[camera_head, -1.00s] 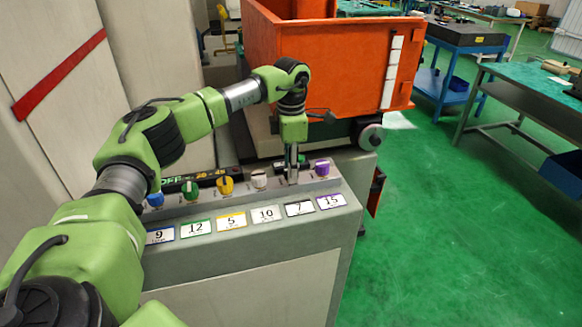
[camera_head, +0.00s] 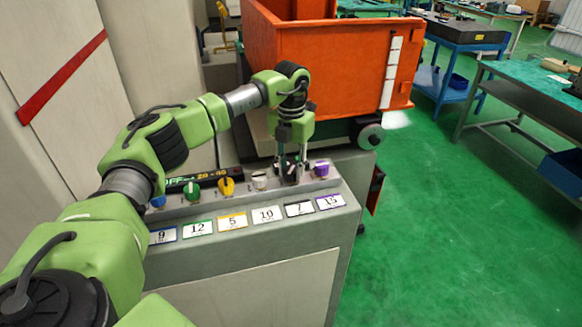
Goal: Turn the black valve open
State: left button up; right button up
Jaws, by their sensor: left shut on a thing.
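A row of coloured valve knobs sits on top of a grey console (camera_head: 260,273). The black valve (camera_head: 291,175) is between the white knob (camera_head: 259,180) and the purple knob (camera_head: 321,168), behind the label marked 7 (camera_head: 298,208). My left gripper (camera_head: 291,170) points straight down over it, with its fingers around the black valve and shut on it. The fingers hide much of the valve, so its exact angle is hard to tell. My right gripper is not in view.
Yellow (camera_head: 226,186), green (camera_head: 192,190) and blue (camera_head: 157,201) knobs stand left along the console. A large orange bin (camera_head: 330,70) stands close behind my wrist. Green floor lies open on the right, with workbenches beyond.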

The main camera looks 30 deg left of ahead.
aim_at(292, 170)
pick_arm(q)
jog(key=n, duration=0.3)
jog(key=shift+r+n+p, duration=0.1)
jog(key=shift+n+p, duration=0.2)
jog(key=shift+n, duration=1.7)
jog(key=shift+w, duration=0.1)
jog(key=o, duration=1.1)
notch_tip(292, 170, up, 12)
jog(key=shift+f, duration=0.1)
